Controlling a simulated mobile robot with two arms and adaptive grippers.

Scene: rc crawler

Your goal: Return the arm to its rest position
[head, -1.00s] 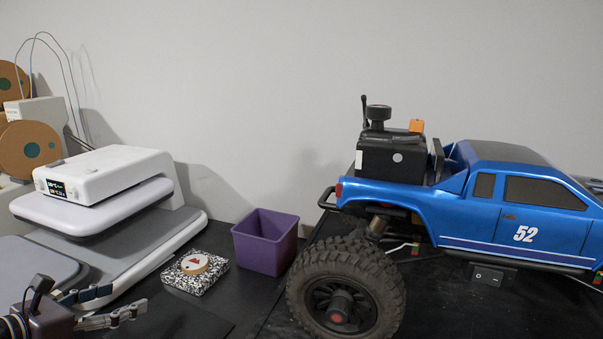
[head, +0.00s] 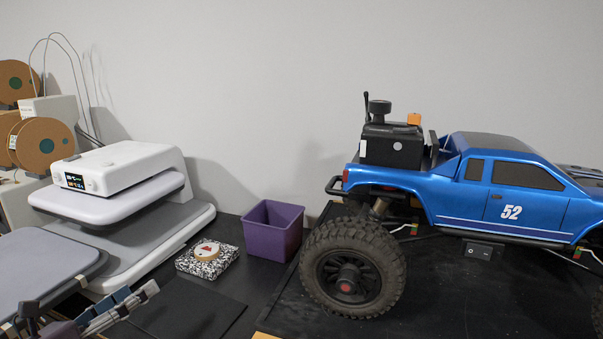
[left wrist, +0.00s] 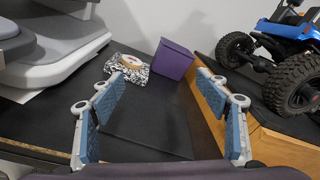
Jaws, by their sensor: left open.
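My left gripper (head: 118,305) is at the lower left of the head view, in front of the white heat press (head: 120,168). In the left wrist view its two blue-padded fingers (left wrist: 168,115) are spread apart with nothing between them. The black table surface shows between and beyond the fingers. My right gripper is in neither view.
A speckled block with a round tan disc (head: 207,258) lies beside a purple bin (head: 272,230). A blue truck numbered 52 (head: 470,200) stands at the right. Brown spools (head: 40,143) are at the far left. A dark mat (head: 190,308) lies bare.

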